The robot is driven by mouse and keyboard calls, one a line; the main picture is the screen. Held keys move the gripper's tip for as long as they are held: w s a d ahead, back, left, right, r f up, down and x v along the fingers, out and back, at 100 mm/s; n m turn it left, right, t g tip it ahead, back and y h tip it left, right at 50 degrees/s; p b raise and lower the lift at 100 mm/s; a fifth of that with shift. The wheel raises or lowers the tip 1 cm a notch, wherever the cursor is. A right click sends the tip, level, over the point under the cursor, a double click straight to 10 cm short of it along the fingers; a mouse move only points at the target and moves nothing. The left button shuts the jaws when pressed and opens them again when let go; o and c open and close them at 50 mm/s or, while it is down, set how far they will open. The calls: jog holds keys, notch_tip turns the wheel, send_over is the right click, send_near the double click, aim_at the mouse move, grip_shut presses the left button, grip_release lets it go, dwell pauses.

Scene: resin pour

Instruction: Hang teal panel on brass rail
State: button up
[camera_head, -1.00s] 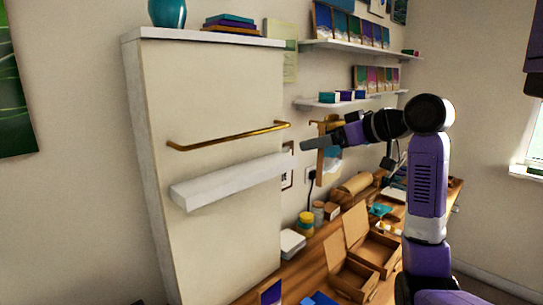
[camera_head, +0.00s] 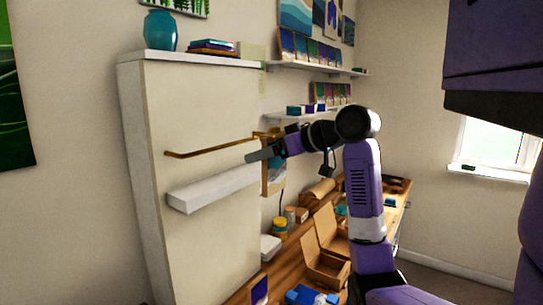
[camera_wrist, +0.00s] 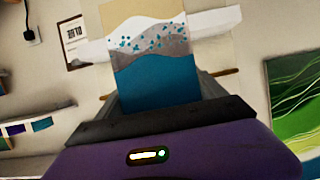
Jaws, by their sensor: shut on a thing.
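The teal panel shows in the wrist view (camera_wrist: 155,75) with a teal part by the jaws, then grey, white and sand bands. My gripper (camera_head: 251,157) is shut on the panel, which shows partly behind the arm in the head view (camera_head: 273,180). A brass-coloured hook piece shows above it. The brass rail (camera_head: 205,148) runs across the upper front of the tall white board (camera_head: 200,100). My gripper's tip overlaps the rail's right end in the head view. Contact between hook and rail cannot be told. In the wrist view, part of the rail (camera_wrist: 226,72) shows beside the panel.
A white ledge (camera_head: 212,187) juts out just below the rail. A wooden bench to the right holds open cardboard boxes (camera_head: 326,262) and jars. Wall shelves (camera_head: 320,68) hang above.

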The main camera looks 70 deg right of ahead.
jog(key=shift+w+d+f, duration=0.1)
jog(key=shift+w+d, duration=0.35)
jog(key=shift+w, duration=1.4)
jog(key=shift+w+d+f, duration=0.1)
jog(key=shift+w+d, duration=0.4)
jog(key=shift+w, duration=1.3)
jog(key=shift+w+d+f, duration=0.1)
jog(key=shift+w+d, duration=0.35)
jog(key=shift+w, duration=1.5)
jog(key=shift+r+p, duration=0.3)
jog(key=shift+p, duration=0.15)
jog(key=shift+a+f, duration=0.1)
jog(key=shift+f, duration=0.3)
jog(key=shift+f, duration=0.45)
jog(key=shift+f+b, duration=0.45)
jog(key=shift+f, duration=0.15)
jog(key=shift+f, duration=0.3)
